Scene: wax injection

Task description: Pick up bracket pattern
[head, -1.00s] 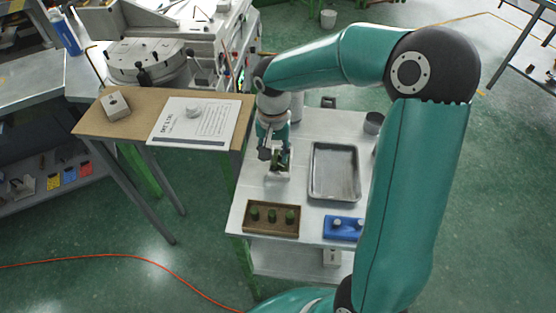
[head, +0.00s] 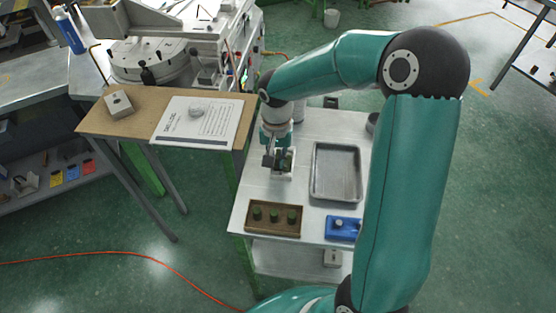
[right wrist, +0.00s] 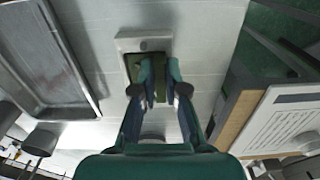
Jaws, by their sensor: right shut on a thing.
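My right gripper (head: 280,160) points down over the white cart top. It is shut on a small dark green piece, which I take to be the bracket pattern (right wrist: 136,66). In the right wrist view the fingers (right wrist: 160,82) are on either side of this green piece, which partly hides behind them. A pale, light-grey holder (right wrist: 128,42) surrounds or lies under the piece. It also shows below the gripper in the head view (head: 283,175). I cannot tell whether the piece is clear of the holder. My left gripper is not in view.
A metal tray (head: 337,198) lies right of the gripper. A brown block with green pegs (head: 273,232) and a blue block (head: 342,236) stand at the cart's front. A brown side table (head: 140,128) with a paper sheet (head: 180,135) stands at left.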

